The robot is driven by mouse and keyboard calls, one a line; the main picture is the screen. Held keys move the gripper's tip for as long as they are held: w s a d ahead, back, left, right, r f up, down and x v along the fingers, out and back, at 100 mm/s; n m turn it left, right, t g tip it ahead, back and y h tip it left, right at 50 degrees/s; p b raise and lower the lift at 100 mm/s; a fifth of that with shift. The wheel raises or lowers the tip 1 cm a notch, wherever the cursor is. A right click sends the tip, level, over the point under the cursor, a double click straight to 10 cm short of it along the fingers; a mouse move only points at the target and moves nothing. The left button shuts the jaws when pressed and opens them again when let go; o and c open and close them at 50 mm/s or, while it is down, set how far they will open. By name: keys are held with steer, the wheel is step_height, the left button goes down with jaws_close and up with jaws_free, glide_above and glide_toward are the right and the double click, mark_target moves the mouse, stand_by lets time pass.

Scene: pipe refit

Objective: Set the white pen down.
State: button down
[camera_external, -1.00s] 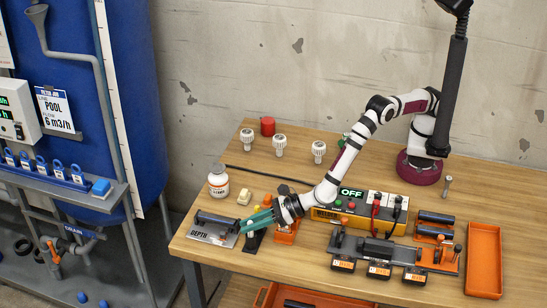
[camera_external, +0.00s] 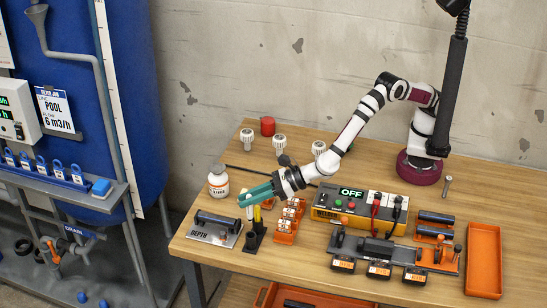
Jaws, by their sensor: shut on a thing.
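My gripper (camera_external: 257,194), with teal fingers, is shut on the white pen (camera_external: 250,212). The pen is small in this view and mostly covered by the fingers; a short pale part shows below them. The gripper is above a black stand (camera_external: 252,243) at the left end of the bench. A yellow tool (camera_external: 257,214) stands upright in or just behind that stand. I cannot tell whether the pen's lower end touches the stand.
A depth gauge plate (camera_external: 217,238) with a dark cylinder lies left of the stand. A white bottle (camera_external: 218,181) is behind it. Orange blocks (camera_external: 288,222) and the welder box (camera_external: 355,208) are to the right. An orange tray (camera_external: 484,262) lies at the far right.

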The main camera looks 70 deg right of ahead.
step_height(320, 180, up, 5)
steer(key=shift+r, duration=0.2)
steer(key=w+d+f+m+h, duration=0.1)
steer(key=w+d+m+h, duration=0.15)
steer(key=d, duration=0.65)
steer(key=w+d+m+h, duration=0.1)
steer(key=d+m+h, duration=0.25)
steer(key=d, duration=0.45)
steer(key=w+d+f+m+h, duration=0.1)
steer(key=d+m+h, duration=0.15)
steer(key=d, duration=0.65)
steer(key=s+d+r+m+g+h, duration=0.1)
steer(key=s+d+m+g+h, duration=0.35)
steer(key=d, duration=0.95)
steer(key=s+d+r+m+g+h, duration=0.15)
steer(key=s+d+m+h, duration=0.35)
steer(key=s+d, duration=0.65)
steer(key=w+d+f, duration=0.1)
steer(key=f, duration=0.4)
steer(key=d+f, duration=0.1)
steer(key=f, duration=0.4)
steer(key=w+d+f, duration=0.1)
steer(key=f, duration=0.5)
steer(key=shift+w+f, duration=0.1)
steer(key=shift+w, duration=0.25)
steer(key=shift+f, duration=0.1)
steer(key=c, duration=0.8)
jaws_free()
